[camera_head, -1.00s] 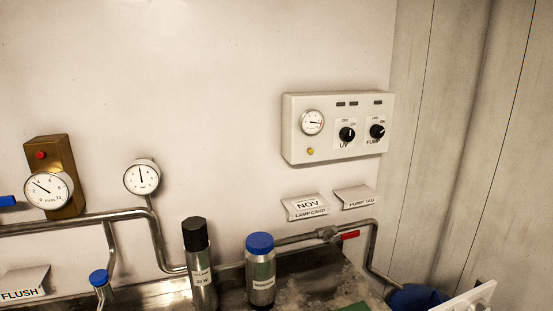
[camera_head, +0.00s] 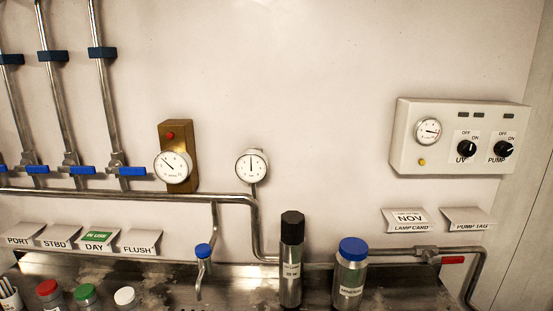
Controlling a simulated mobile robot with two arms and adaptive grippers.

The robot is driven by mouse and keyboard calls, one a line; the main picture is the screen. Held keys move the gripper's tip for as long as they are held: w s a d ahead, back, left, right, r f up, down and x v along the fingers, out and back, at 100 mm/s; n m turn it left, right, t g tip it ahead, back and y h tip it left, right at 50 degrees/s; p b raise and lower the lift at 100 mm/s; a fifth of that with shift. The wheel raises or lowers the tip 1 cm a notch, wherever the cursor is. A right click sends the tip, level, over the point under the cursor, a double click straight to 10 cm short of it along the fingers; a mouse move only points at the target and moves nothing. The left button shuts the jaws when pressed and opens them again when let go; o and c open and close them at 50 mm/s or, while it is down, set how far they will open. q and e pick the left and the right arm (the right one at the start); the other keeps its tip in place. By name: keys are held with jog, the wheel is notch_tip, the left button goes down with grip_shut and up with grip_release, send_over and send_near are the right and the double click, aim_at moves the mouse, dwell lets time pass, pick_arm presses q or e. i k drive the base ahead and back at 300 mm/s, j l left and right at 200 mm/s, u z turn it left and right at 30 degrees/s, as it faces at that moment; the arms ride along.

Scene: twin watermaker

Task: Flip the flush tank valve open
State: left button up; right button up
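A row of valves with blue lever handles sits on the vertical pipes at the left wall. The rightmost valve handle (camera_head: 132,171) lies horizontal, across its pipe, pointing right. The FLUSH card (camera_head: 140,241) stands below and slightly right of it, at the right end of a row of cards, so this seems to be the flush tank valve. Neither of my grippers is in view.
PORT (camera_head: 18,236), STBD (camera_head: 55,237) and DAY (camera_head: 93,240) cards stand left of FLUSH; DAY bears a green IN USE tag. Bottles and a blue-topped tap (camera_head: 203,252) line the metal counter (camera_head: 235,290). A control box (camera_head: 455,140) hangs at right.

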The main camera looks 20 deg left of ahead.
aim_at(122, 171)
jog(key=u, duration=1.55)
